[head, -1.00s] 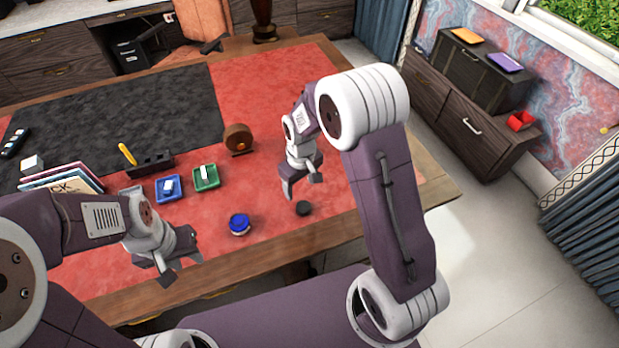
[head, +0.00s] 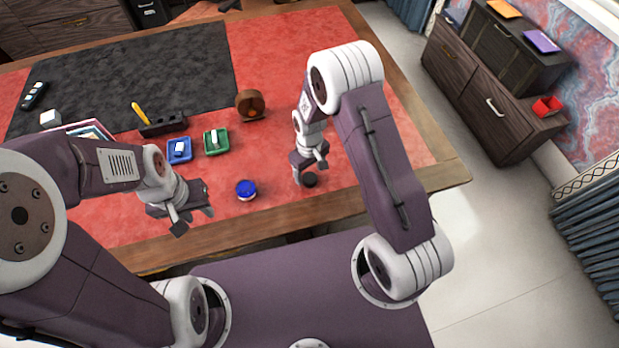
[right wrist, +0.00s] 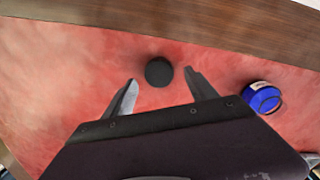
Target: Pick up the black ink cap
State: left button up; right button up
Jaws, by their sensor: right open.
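The black ink cap (head: 310,180) is a small dark disc lying on the red desk top near the front edge. It also shows in the right wrist view (right wrist: 158,71), just beyond and between the fingertips. My right gripper (head: 310,173) is open and empty, with its fingers close to the cap on either side; I cannot tell whether they touch it. My left gripper (head: 195,220) is open and empty over the front edge area, left of the blue ink bottle (head: 246,189).
The blue bottle also shows in the right wrist view (right wrist: 262,97), right of the right finger. Green (head: 216,141) and blue (head: 179,150) trays, a dark pen holder (head: 163,125) and a round brown object (head: 250,104) stand farther back.

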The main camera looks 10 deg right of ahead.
aim_at(310, 177)
notch_tip(310, 177, down, 3)
jog(key=shift+r, duration=0.2)
jog(key=shift+w+d+f, duration=0.1)
jog(key=shift+d+f, duration=0.05)
jog(key=shift+f, duration=0.1)
jog(key=shift+r, duration=0.1)
jog(key=c, duration=1.1)
jog(key=shift+c, duration=1.3)
jog(key=shift+r, duration=0.1)
